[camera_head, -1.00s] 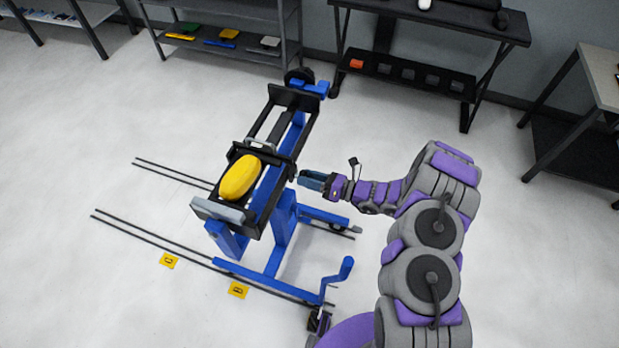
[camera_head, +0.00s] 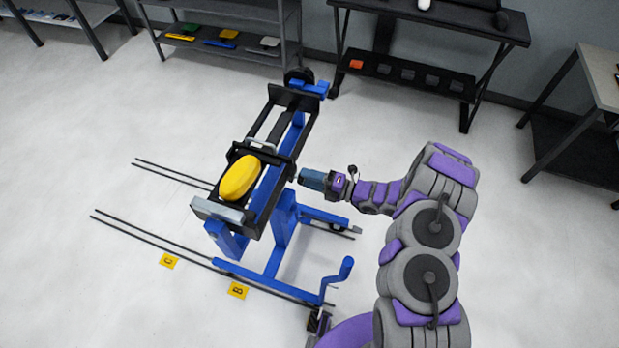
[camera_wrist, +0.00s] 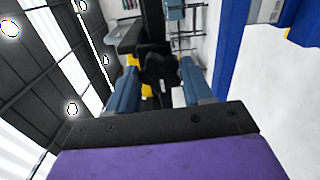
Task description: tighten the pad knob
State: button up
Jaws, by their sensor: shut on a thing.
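The yellow pad (camera_head: 239,177) sits in a black holder on the blue wheeled stand (camera_head: 284,222) in the head view. My gripper (camera_head: 301,178) is at the right side of that holder, pointing left. In the wrist view a black knob (camera_wrist: 158,72) lies between the two blue-grey fingers of my gripper (camera_wrist: 159,84), which are shut on it. In the head view the knob is mostly hidden by the fingers. The knob's exact turn cannot be told.
Thin dark rails (camera_head: 180,257) run along the floor under the stand. Floor markers C (camera_head: 169,260) and B (camera_head: 238,290) lie beside them. A blue crank handle (camera_head: 346,269) rises at the stand's near right. Shelves (camera_head: 225,35) and a black table (camera_head: 430,30) stand at the back.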

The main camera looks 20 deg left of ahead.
jog(key=m, duration=0.4)
jog(key=shift+f+m, duration=0.25)
jog(key=shift+m, duration=0.15)
jog(key=m, duration=0.3)
jog(key=shift+s+m, duration=0.1)
jog(key=shift+m, duration=0.2)
jog(key=shift+s+f+m+p, duration=0.1)
jog(key=shift+m+p, duration=0.1)
jog(key=shift+m, duration=1.6)
jog(key=shift+s+f+m+p, duration=0.1)
jog(key=shift+m+p, duration=0.1)
jog(key=shift+m, duration=1.6)
jog(key=o, duration=0.8)
jog(key=shift+w, duration=0.15)
jog(key=shift+o, duration=1.1)
jog(key=shift+r, duration=0.15)
